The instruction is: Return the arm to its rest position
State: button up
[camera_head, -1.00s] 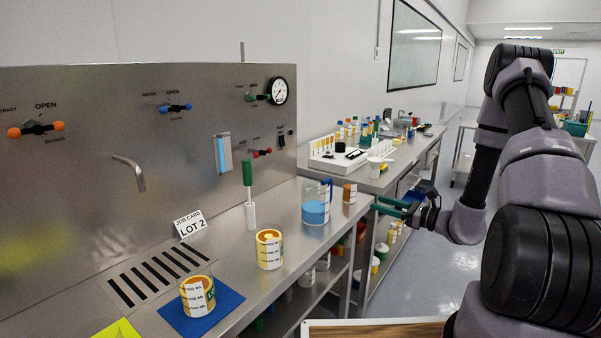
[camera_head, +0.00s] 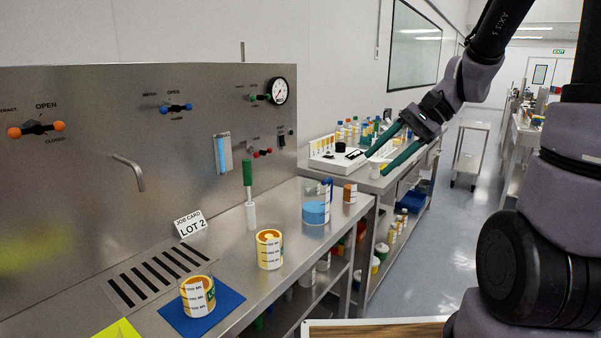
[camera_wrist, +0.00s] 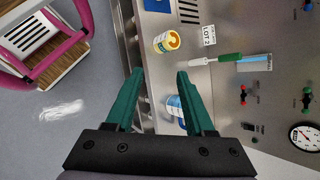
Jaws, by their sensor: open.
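My gripper (camera_head: 377,163) has two green fingers that stand apart with nothing between them. In the head view it hangs above the far bench, right of the blue-filled beaker (camera_head: 316,205). My arm reaches in from the upper right, with its wrist raised. In the wrist view my gripper (camera_wrist: 161,75) points down over the bench edge, its open fingers spread above the floor and counter. The beaker shows partly behind the right finger in the wrist view (camera_wrist: 174,105).
A panel (camera_head: 90,150) with valves and a gauge (camera_head: 279,91) stands behind. Aisle floor (camera_head: 440,240) is clear; a cart (camera_head: 472,150) stands beyond.

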jog(key=s+d+r+n+t+h, duration=0.4)
jog(key=s+d+r+t+h, duration=0.2)
jog(key=r, duration=0.4)
jog(key=shift+s+d+r+t+h, duration=0.4)
jog(key=shift+s+d, duration=0.1)
jog(key=shift+s, duration=0.45)
